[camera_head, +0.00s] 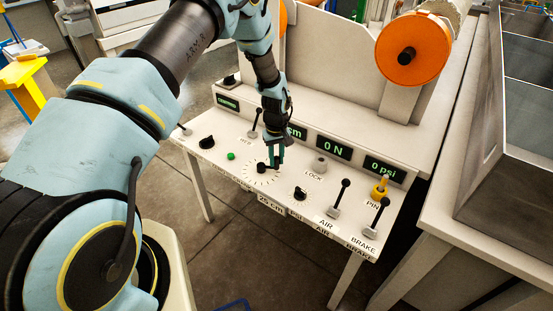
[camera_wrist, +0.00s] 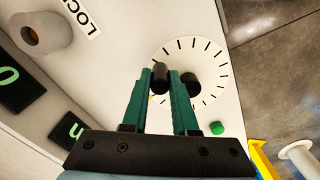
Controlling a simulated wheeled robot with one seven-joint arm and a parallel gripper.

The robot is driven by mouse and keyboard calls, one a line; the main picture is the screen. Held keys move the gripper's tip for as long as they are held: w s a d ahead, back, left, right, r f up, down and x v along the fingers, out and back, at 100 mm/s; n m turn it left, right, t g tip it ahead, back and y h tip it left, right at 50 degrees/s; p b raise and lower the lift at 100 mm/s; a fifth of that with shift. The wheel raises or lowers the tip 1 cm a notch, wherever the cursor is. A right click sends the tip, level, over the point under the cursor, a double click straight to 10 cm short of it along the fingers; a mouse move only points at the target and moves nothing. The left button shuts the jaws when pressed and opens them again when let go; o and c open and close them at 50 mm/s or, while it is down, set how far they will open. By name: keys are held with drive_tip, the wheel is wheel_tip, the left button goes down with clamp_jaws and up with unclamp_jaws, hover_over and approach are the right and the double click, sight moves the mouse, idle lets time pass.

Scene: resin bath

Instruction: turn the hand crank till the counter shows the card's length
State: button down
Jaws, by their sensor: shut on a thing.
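The hand crank (camera_head: 262,168) is a small black part on a white dial with tick marks, in the panel's middle. In the wrist view its black handle knob (camera_wrist: 160,78) sits between my green fingertips, and its hub (camera_wrist: 191,84) shows just beyond the right finger. My gripper (camera_head: 276,155) is shut on this knob from above. The card (camera_head: 271,204) on the panel's front edge reads "25 cm". The counter (camera_head: 297,132) shows green "cm" on a dark display; its number is hidden behind my arm.
Displays read "0 N" (camera_head: 333,148) and "0 psi" (camera_head: 384,169). The LOCK knob (camera_head: 320,163), AIR lever (camera_head: 339,197), BRAKE lever (camera_head: 377,217) and yellow PIN (camera_head: 380,187) stand to the right. A green button (camera_head: 231,156) and black knob (camera_head: 207,142) are left. An orange spool (camera_head: 413,48) stands behind.

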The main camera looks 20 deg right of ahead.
drive_tip(key=m+b, duration=0.1)
drive_tip(key=s+a+m, duration=0.1)
drive_tip(key=m, duration=0.1)
drive_tip(key=m+b, duration=0.1)
drive_tip(key=shift+s+a+f+m+b, duration=0.15)
drive_tip(key=shift+s+a+m+b, duration=0.1)
drive_tip(key=shift+s+m+b, duration=0.05)
drive_tip(key=m, duration=0.1)
drive_tip(key=a+m+b, duration=0.1)
drive_tip(key=m, duration=0.1)
drive_tip(key=s+a+m, duration=0.1)
drive_tip(key=m, duration=0.1)
drive_tip(key=shift+a+b, duration=0.25)
drive_tip(key=shift+b, duration=0.15)
drive_tip(key=m, duration=0.2)
drive_tip(key=a+m, duration=0.1)
drive_tip(key=m, duration=0.1)
drive_tip(key=a+m, duration=0.1)
drive_tip(key=shift+w+a+m, duration=0.15)
drive_tip(key=shift+a+m, duration=0.1)
drive_tip(key=shift+m, duration=0.15)
drive_tip(key=shift+w+a+m, duration=0.2)
drive_tip(key=shift+a+m, duration=0.2)
drive_tip(key=shift+m, duration=0.5)
drive_tip(key=shift+w+a+m, duration=0.2)
drive_tip(key=shift+a+m, duration=0.15)
drive_tip(key=shift+m, duration=0.55)
drive_tip(key=c, duration=0.7)
unclamp_jaws()
